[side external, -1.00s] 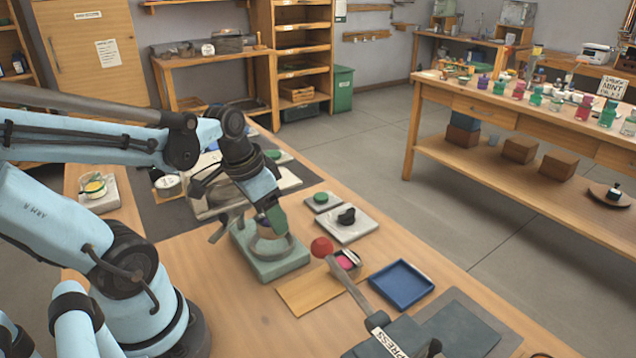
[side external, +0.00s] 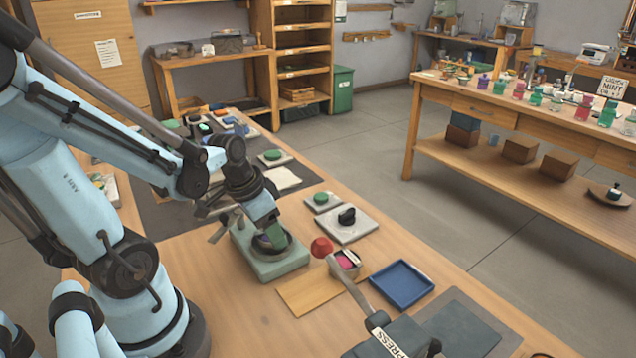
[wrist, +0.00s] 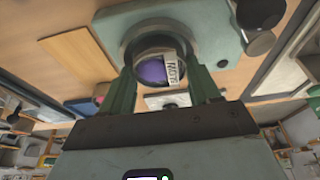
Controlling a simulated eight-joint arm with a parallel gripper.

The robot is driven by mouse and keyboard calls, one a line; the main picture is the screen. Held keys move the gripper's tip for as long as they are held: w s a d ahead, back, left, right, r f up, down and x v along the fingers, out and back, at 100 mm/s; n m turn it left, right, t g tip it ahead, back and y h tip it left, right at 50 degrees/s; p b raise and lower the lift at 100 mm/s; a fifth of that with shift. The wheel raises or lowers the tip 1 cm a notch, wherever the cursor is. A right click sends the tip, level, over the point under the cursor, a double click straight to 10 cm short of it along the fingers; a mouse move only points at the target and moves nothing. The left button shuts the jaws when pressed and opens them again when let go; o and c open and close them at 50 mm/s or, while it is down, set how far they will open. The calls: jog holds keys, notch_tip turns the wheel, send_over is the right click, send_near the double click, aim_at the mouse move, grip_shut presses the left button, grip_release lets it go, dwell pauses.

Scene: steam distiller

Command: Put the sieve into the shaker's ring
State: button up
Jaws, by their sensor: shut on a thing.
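The shaker (side external: 268,262) is a pale green block with a round dark ring (side external: 287,246) on top. My gripper (side external: 269,234) points down at this ring, with its green fingers close to or inside the rim. It is shut on the sieve (side external: 262,241), a small round thing with purple showing. In the wrist view the purple of the sieve (wrist: 151,72) lies between my fingertips (wrist: 162,78), within the outline of the dark ring (wrist: 130,42). My fingers partly hide the rim, so I cannot tell whether the sieve is fully seated.
A red-knobbed press lever (side external: 321,247) rises close by. A pale plate with a black knob (side external: 345,224) lies behind.

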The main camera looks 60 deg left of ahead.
jog(key=shift+f, duration=0.15)
jog(key=o, duration=1.1)
jog(key=shift+v, duration=6.05)
jog(key=shift+w+d+f+t, duration=0.35)
jog(key=shift+w+d+t, duration=0.3)
jog(key=shift+w+d, duration=0.8)
jog(key=shift+w+d+f+t, duration=0.35)
jog(key=shift+w+d+t, duration=0.25)
jog(key=shift+w+d, duration=0.8)
jog(key=shift+w+d+f+t, duration=0.4)
jog(key=shift+w+d+t, duration=0.4)
jog(key=shift+d, duration=1.1)
jog(key=shift+w, duration=0.1)
